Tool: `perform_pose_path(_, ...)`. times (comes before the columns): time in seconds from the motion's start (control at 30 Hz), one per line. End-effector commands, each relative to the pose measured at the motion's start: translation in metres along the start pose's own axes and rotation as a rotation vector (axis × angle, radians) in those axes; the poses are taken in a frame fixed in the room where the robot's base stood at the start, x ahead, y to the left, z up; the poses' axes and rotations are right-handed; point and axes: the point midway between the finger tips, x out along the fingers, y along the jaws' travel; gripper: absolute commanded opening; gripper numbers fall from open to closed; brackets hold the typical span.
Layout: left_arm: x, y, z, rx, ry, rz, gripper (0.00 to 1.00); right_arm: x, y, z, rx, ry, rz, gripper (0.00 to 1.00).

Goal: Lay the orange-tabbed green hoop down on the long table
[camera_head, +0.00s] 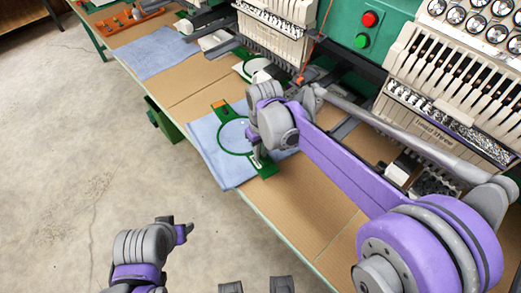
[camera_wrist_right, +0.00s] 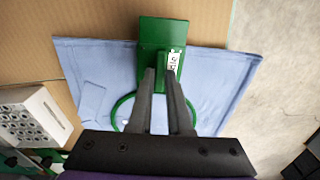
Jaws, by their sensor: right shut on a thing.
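The green hoop (camera_head: 195,117) has an orange tab (camera_head: 220,107) at its far end and a green plate (camera_wrist_right: 163,35) with a small white label at its near end. My right gripper (camera_head: 258,160) is shut on this plate by the label; its fingers (camera_wrist_right: 160,75) show in the wrist view. The hoop lies flat over a blue cloth (camera_head: 207,150) on the long table (camera_head: 300,205); whether it touches the cloth I cannot tell. Part of the ring is hidden by my right wrist. My left gripper (camera_head: 184,232) is low at the left, off the table, its fingers unclear.
Embroidery machines (camera_head: 430,100) stand along the table's back. A second blue cloth (camera_head: 155,52) and an orange tray (camera_head: 125,24) lie farther left. A green bin (camera_head: 163,120) stands beside the table. The near right tabletop is bare.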

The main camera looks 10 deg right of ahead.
Motion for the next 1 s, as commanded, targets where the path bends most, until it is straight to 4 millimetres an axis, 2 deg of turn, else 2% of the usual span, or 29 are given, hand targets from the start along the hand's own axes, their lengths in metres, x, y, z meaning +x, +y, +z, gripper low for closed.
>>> perform_pose_path(0.43, 0.0011, 0.0000, 0.0007, 0.000, 0.000, 0.000, 0.54, 0.0018, 0.0000, -0.0001, 0.000, 0.000, 0.000, 0.00)
perform_pose_path(0.47, 0.0011, 0.0000, 0.0008, 0.000, -0.001, 0.000, 0.54, 0.0020, 0.0000, -0.0001, 0.000, 0.000, 0.000, 0.18)
perform_pose_path(0.63, 0.0008, 0.0000, 0.0005, 0.000, 0.000, 0.000, 0.54, 0.0015, 0.0000, -0.0001, 0.000, 0.000, 0.000, 0.49)
perform_pose_path(0.67, 0.0008, 0.0000, 0.0005, 0.000, 0.000, 0.000, 0.54, 0.0015, 0.0000, 0.0000, 0.000, 0.000, 0.000, 0.52)
perform_pose_path(1.0, 0.0004, 0.0000, 0.0002, 0.000, 0.000, 0.000, 0.54, -0.0023, 0.0001, 0.0000, 0.000, 0.000, 0.000, 0.52)
